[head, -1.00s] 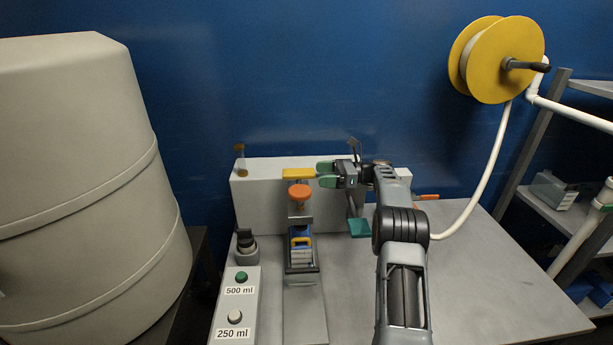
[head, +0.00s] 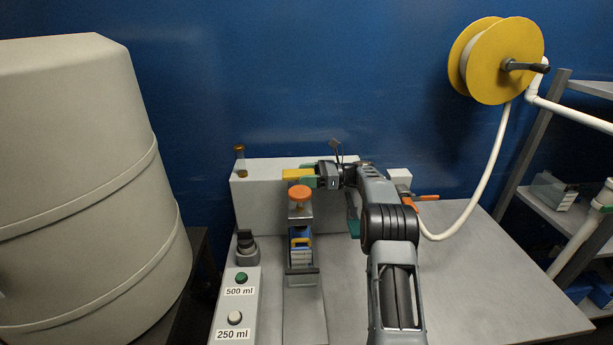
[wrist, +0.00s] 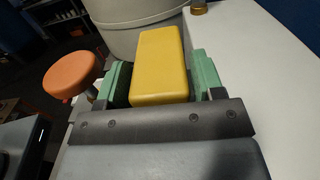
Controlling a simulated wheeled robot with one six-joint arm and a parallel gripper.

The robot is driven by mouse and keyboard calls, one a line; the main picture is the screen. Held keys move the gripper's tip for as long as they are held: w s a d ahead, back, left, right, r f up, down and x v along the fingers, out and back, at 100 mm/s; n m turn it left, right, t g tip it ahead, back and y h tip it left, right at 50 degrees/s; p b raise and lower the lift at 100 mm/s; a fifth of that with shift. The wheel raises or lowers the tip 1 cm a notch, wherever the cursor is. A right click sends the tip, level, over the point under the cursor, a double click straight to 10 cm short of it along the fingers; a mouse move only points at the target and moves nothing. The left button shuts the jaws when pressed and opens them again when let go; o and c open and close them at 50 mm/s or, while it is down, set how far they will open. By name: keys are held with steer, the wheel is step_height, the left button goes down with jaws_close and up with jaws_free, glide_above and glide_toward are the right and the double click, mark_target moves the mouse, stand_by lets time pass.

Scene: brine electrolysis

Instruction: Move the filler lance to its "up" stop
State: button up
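A yellow block-shaped handle (head: 293,174) stands out above the filling station, just behind a round orange cap (head: 300,192); I take it to be the filler lance's handle. My gripper (head: 309,174) has come in from the right with its green finger pads on either side of the handle. In the wrist view the yellow handle (wrist: 160,65) lies between the pads of my gripper (wrist: 162,82), with narrow gaps at most. The fingers look open around it; firm contact does not show. The lance below the handle is mostly hidden.
The orange cap also shows left of my gripper in the wrist view (wrist: 71,75). A button box (head: 236,300) with 500 ml and 250 ml labels stands front left. A pale block (head: 265,190) runs behind the station. The table's right side (head: 500,290) is clear.

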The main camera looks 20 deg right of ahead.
steer(key=c, duration=0.9)
step_height(320, 180, up, 5)
steer(key=p, duration=0.4)
steer(key=shift+p, duration=0.35)
steer(key=shift+c, duration=0.2)
steer(key=shift+f, duration=0.15)
steer(key=o, duration=1.3)
steer(key=s+d, duration=0.1)
steer(key=d, duration=0.3)
steer(key=s+d, duration=0.1)
steer(key=d, duration=0.8)
steer(key=shift+s+d, duration=0.3)
steer(key=shift+s, duration=0.1)
